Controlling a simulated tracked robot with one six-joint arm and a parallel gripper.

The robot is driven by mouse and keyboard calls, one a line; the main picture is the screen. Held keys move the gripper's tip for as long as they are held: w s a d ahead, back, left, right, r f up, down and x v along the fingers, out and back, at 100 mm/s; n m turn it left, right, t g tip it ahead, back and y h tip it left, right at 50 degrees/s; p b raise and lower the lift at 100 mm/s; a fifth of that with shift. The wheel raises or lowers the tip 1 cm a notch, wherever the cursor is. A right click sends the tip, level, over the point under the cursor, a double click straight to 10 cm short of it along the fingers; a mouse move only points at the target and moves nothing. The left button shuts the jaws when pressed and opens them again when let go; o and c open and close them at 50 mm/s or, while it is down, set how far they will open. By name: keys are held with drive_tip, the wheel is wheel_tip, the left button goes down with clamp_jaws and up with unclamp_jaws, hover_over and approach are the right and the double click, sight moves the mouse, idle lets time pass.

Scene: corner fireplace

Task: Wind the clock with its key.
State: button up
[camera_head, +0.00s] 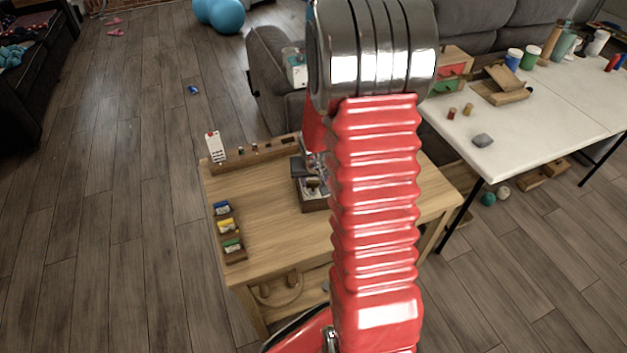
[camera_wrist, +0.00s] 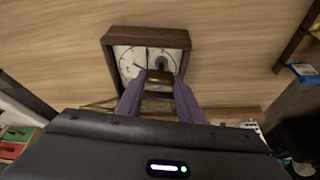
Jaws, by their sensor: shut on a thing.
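The clock (camera_wrist: 145,36) has a square dark wooden frame and a pale face with dark marks. It lies on the wooden table, face toward my wrist camera. My gripper (camera_wrist: 160,77) reaches over the clock face, its two fingers shut on a brass-coloured key (camera_wrist: 159,75). The key is in front of the face; whether its end is in the winding hole is hidden. In the head view the clock (camera_head: 315,204) shows only partly beside my red arm, near the middle of the table.
A white table (camera_head: 540,110) with jars and blocks stands to the right. Bare tabletop lies left of the clock.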

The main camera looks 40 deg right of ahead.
drive_tip(key=shift+m, duration=0.5)
idle(0.8)
drive_tip(key=shift+n, duration=0.8)
drive_tip(key=shift+r, duration=0.1)
idle(0.5)
drive_tip(key=shift+r, duration=2.45)
